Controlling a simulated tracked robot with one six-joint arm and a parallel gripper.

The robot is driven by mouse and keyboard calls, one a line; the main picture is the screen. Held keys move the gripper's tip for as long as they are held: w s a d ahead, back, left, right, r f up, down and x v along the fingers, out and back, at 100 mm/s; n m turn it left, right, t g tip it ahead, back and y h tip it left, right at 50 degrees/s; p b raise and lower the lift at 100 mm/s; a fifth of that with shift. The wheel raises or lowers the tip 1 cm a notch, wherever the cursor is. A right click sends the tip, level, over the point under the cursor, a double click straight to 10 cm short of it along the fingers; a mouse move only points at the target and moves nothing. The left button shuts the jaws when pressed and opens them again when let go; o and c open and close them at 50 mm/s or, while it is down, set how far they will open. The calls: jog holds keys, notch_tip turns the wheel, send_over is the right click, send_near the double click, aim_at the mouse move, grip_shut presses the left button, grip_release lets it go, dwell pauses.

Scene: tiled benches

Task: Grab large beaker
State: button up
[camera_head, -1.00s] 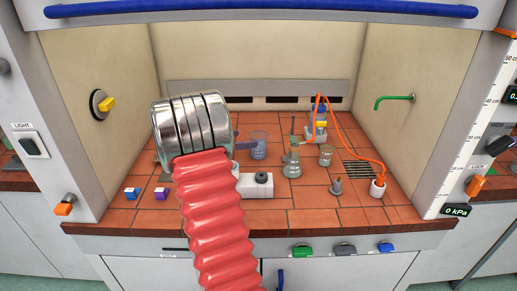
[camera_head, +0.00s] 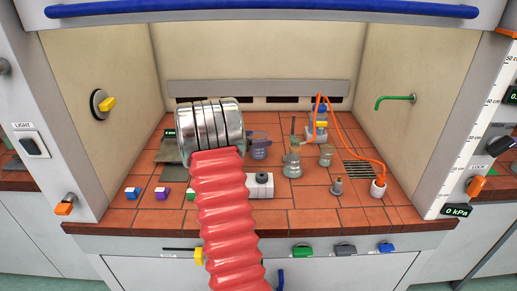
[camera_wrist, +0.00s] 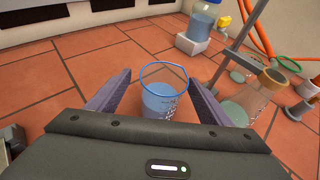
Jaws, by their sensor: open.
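The large beaker (camera_wrist: 160,100) is clear glass with a blue rim and bluish liquid, and stands upright on the tiles in the wrist view. It also shows in the head view (camera_head: 260,152), right of my metal wrist and partly covered by my gripper (camera_head: 259,136). In the wrist view my gripper (camera_wrist: 160,78) is open, with one dark purple finger on each side of the beaker. Small gaps show between the fingers and the glass. The beaker's lower front is hidden by the gripper body.
A conical flask (camera_head: 291,168) on a stand and a smaller beaker (camera_head: 326,156) are to the right. A white device (camera_head: 259,190) sits in front. A blue-liquid bottle (camera_wrist: 204,18) and orange hose (camera_head: 352,140) are behind. A grey plate (camera_head: 172,150) lies left.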

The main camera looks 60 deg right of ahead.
jog(key=x, duration=0.4)
jog(key=shift+s+r, duration=0.1)
jog(key=shift+s, duration=0.25)
jog(key=shift+s+d, duration=0.1)
jog(key=shift+d, duration=0.3)
jog(key=shift+c, duration=0.6)
jog(key=c, duration=1.2)
